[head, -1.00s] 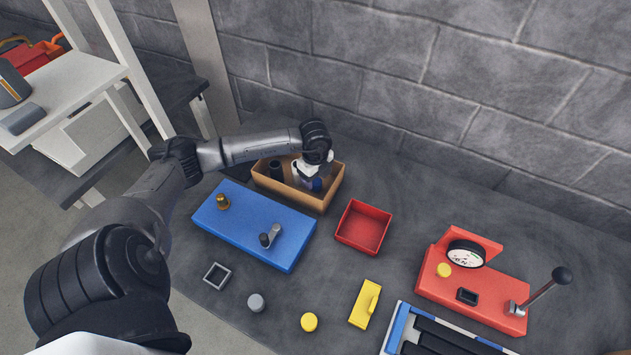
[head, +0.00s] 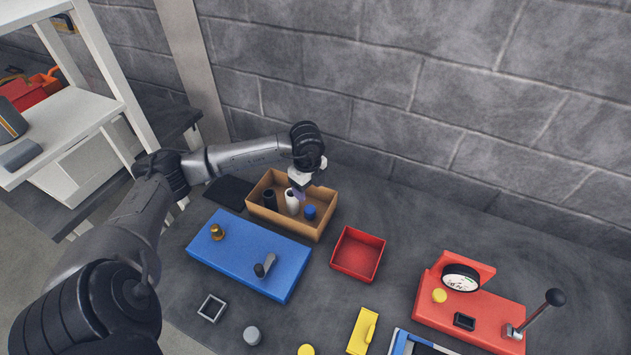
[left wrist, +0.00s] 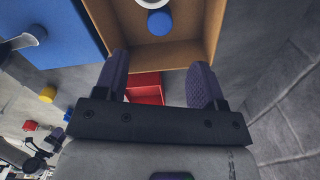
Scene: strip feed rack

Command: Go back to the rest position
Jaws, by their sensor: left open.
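My left gripper (head: 300,190) is open and empty above the right part of the tan cardboard box (head: 322,228). In the left wrist view its two fingers (left wrist: 157,88) stand apart with nothing between them. Inside the box are a black cylinder (head: 269,199), a white cylinder (head: 291,203) and a blue-topped piece (head: 310,212). The blue piece also shows in the left wrist view (left wrist: 160,22), below the fingertips and apart from them.
A blue block with a lever (head: 245,258) and a red tray (head: 358,253) lie before the box. A red fixture with a gauge (head: 470,305) stands at right. Small yellow and grey parts lie in front. A brick wall (head: 450,90) closes the back; a white shelf (head: 75,115) stands left.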

